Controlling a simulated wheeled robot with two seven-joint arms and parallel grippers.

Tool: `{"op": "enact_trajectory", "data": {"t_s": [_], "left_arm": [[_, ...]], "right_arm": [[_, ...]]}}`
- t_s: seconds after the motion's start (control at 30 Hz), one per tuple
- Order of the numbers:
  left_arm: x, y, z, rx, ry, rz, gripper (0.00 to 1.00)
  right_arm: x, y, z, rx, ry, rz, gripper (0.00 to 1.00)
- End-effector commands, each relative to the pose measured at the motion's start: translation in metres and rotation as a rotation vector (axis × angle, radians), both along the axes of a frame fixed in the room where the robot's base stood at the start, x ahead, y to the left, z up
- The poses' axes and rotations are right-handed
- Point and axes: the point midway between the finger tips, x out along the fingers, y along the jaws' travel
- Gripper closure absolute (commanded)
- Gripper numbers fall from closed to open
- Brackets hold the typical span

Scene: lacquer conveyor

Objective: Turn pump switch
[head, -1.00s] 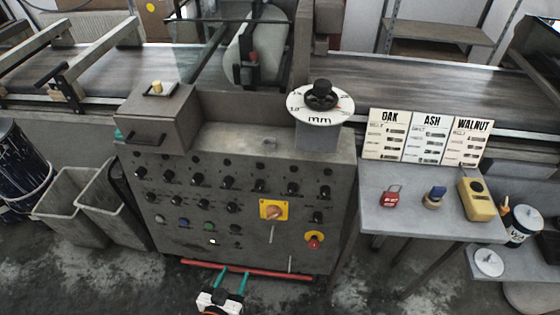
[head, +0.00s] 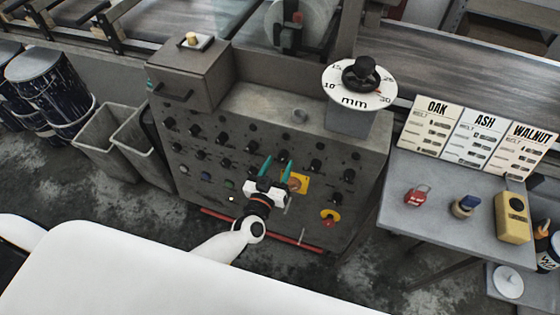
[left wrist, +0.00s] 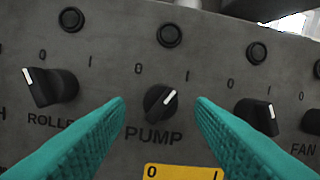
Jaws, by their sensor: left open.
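The pump switch (left wrist: 160,102) is a dark round knob with a white pointer line, above the word PUMP on the grey panel. Its line points to the upper right, toward the 1 mark. My left gripper (head: 277,168) is in front of the control cabinet (head: 355,145), above and left of the yellow-plated switch (head: 298,183). Its teal fingers are open, and in the left wrist view they stand either side of the pump switch. I see no contact with the knob. My right gripper is not in view.
The rolls switch (left wrist: 48,88) is left of the pump switch, pointing to 0. Another knob (left wrist: 257,116) is close on the right. A red bar (head: 220,217) runs along the cabinet's foot. A side table (head: 435,225) stands right.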

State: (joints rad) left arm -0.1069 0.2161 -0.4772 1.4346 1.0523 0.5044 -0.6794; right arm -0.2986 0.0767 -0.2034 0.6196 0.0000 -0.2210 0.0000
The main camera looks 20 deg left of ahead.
Motion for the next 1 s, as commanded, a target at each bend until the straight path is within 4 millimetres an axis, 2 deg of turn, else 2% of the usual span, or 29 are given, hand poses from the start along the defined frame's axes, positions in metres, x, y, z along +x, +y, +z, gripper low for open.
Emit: {"op": "enact_trajectory", "data": {"t_s": [0.2, 0.47, 0.73, 1.0], "left_arm": [[0.015, -0.002, 0.000, 0.000, 0.001, -0.001, 0.51], [0.016, -0.001, 0.000, 0.000, 0.001, -0.001, 0.51], [0.016, -0.001, 0.000, 0.000, 0.001, 0.000, 0.93], [0.016, -0.002, 0.000, -0.023, 0.002, 0.004, 0.95]], "right_arm": [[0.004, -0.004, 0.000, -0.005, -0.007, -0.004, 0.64], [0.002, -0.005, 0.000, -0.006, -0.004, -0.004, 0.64], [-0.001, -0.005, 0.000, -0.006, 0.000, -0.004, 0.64], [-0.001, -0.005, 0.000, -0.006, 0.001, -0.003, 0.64]]}}
